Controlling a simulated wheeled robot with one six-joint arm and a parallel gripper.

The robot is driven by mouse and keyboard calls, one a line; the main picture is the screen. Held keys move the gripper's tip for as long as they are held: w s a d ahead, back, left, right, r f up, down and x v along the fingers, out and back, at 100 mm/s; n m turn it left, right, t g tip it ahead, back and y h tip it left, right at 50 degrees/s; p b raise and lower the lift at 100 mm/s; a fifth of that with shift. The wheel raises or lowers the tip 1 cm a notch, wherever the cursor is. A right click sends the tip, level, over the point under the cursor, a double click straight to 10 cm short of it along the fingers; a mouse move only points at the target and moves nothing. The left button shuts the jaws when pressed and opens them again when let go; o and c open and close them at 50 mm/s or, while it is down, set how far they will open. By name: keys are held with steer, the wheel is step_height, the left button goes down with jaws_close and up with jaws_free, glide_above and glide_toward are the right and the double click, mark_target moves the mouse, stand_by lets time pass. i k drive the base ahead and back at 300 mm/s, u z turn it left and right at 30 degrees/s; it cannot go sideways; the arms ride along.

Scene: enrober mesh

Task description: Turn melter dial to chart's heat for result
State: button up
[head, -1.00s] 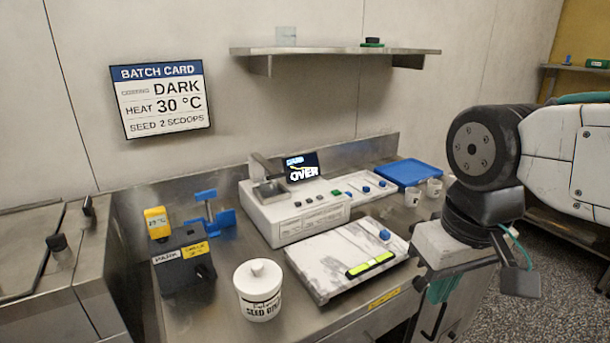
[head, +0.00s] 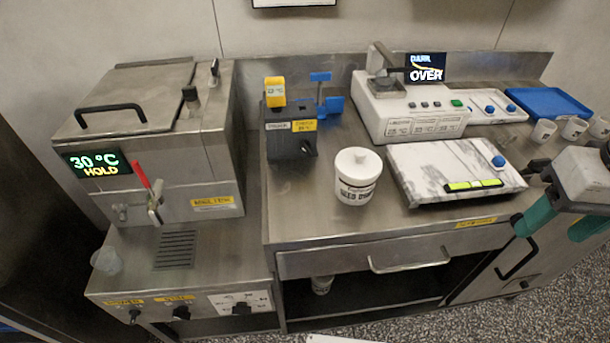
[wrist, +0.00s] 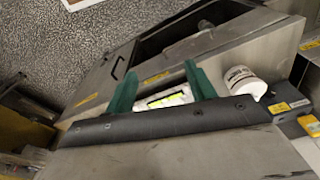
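The melter (head: 205,165) stands at the left in the head view, its display (head: 92,163) reading "30 °C HOLD". Its front panel carries three dark knobs: a left one (head: 135,316), a middle one (head: 181,313) and a right one (head: 241,308) on a white marked plate. Their labels are too small to read surely, as are the knob positions. The batch card (head: 293,3) shows only its bottom edge now. My gripper (head: 548,232) is at the right, far from the knobs. Its teal fingers are apart and empty, also in the wrist view (wrist: 160,72).
A red-handled tap (head: 149,185) juts from the melter's front. A dark box (head: 290,135), white lidded jar (head: 358,178) and marble slab (head: 450,175) stand on the counter. The tester screen (head: 426,68) reads "OVER". A drawer handle (head: 410,262) sticks out below.

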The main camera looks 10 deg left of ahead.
mark_target(241, 309)
steer(key=u, duration=2.15)
steer(key=k, duration=0.65)
steer(key=z, duration=0.45)
